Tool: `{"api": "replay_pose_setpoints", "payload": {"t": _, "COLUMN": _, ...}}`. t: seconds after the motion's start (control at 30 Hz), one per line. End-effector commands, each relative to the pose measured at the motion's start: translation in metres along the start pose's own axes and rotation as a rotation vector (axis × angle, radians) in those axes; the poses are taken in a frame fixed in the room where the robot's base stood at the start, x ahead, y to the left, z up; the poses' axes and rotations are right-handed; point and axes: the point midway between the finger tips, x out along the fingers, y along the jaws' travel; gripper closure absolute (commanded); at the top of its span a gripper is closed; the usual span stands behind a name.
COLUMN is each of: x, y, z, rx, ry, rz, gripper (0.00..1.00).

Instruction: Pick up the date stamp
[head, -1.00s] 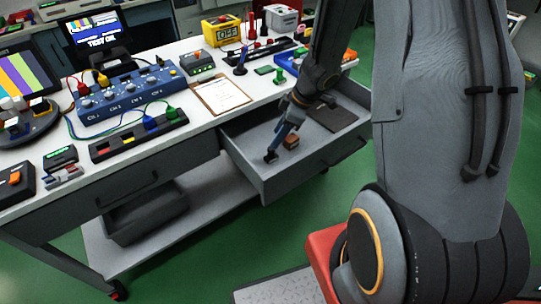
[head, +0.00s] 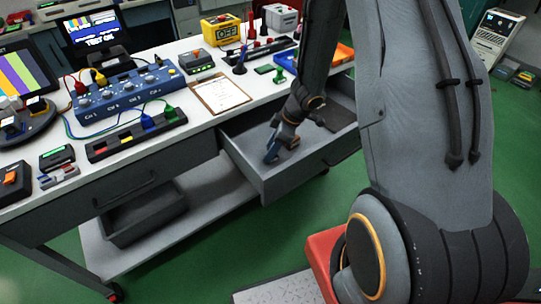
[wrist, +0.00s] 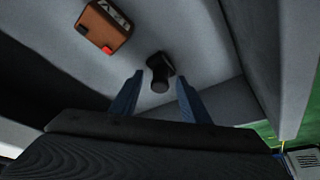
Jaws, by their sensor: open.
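The small black piece (wrist: 159,66) with a round knob, which looks like the date stamp, stands on the floor of the open drawer (head: 262,177). In the wrist view it lies between the tips of my gripper (wrist: 159,80). The two blue fingers are apart, one on each side, with gaps showing, so no grip is visible. In the head view my gripper (head: 270,157) reaches down into the drawer's front left part and hides the stamp. A brown block (wrist: 104,27) with a red dot and a pale label lies farther left in the wrist view.
The drawer's side wall (wrist: 255,55) rises close to the right of the fingers in the wrist view. A dark flat item (head: 345,145) lies at the drawer's right. The worktop above holds a clipboard (head: 220,95) and a blue instrument box (head: 125,95).

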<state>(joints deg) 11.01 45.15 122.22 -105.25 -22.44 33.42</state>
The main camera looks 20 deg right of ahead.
Motion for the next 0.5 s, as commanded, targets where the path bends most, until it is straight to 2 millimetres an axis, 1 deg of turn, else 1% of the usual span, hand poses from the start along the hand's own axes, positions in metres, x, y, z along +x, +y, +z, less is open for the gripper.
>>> {"api": "replay_pose_setpoints", "payload": {"t": 0.03, "x": -0.0001, "y": -0.0001, "z": -0.0001, "rx": 0.0, "ry": 0.0, "rz": 0.0, "gripper": 0.63}}
{"api": "replay_pose_setpoints", "payload": {"t": 0.17, "x": -0.0001, "y": -0.0002, "z": -0.0001, "rx": 0.0, "ry": 0.0, "rz": 0.0, "gripper": 0.85}}
{"api": "replay_pose_setpoints", "payload": {"t": 0.2, "x": -0.0001, "y": -0.0002, "z": -0.0001, "rx": 0.0, "ry": 0.0, "rz": 0.0, "gripper": 0.92}}
{"api": "replay_pose_setpoints", "payload": {"t": 0.27, "x": -0.0001, "y": -0.0002, "z": -0.0002, "rx": 0.0, "ry": 0.0, "rz": 0.0, "gripper": 1.0}}
{"api": "replay_pose_setpoints", "payload": {"t": 0.5, "x": -0.0011, "y": -0.0001, "z": -0.0007, "rx": -0.001, "ry": 0.0, "rz": 0.0, "gripper": 1.0}}
